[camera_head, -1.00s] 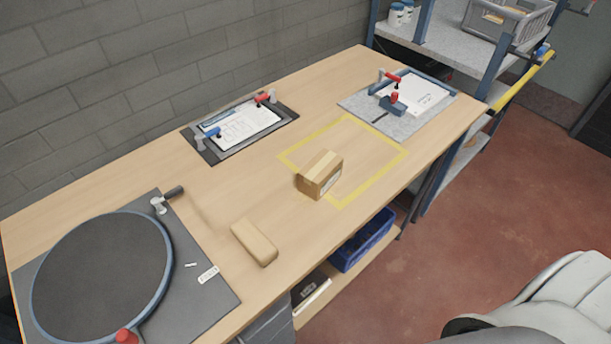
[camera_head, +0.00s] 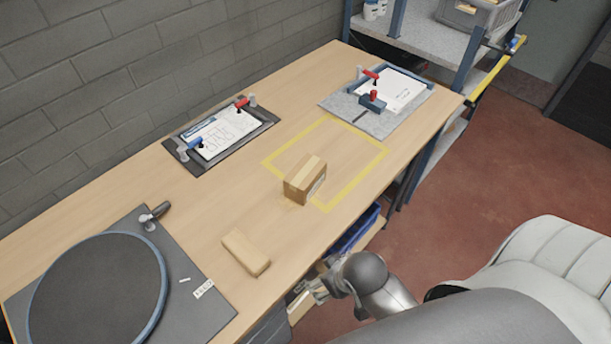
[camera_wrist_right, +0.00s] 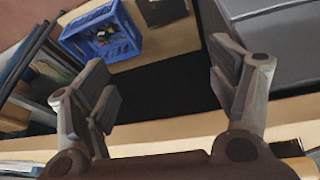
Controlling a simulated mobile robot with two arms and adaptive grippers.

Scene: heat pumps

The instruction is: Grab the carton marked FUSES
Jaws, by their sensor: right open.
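A small brown cardboard carton (camera_head: 304,180) with a paler tape strip on top stands on the wooden workbench, partly over the near-left edge of a yellow taped rectangle. A white label shows on its right side; its print is too small to read. My right gripper (camera_head: 308,292) is low by the bench's front edge, apart from the carton. In the right wrist view its two fingers (camera_wrist_right: 163,85) are spread with nothing between them, and the carton does not show there. My left gripper is not in view.
A tan block (camera_head: 246,252) lies left of the carton. A round turntable (camera_head: 95,295), a clamped clipboard (camera_head: 222,130) and a grey clamp board (camera_head: 345,112) are also on the bench. A blue crate (camera_wrist_right: 102,35) sits on the shelf below. The bench around the carton is clear.

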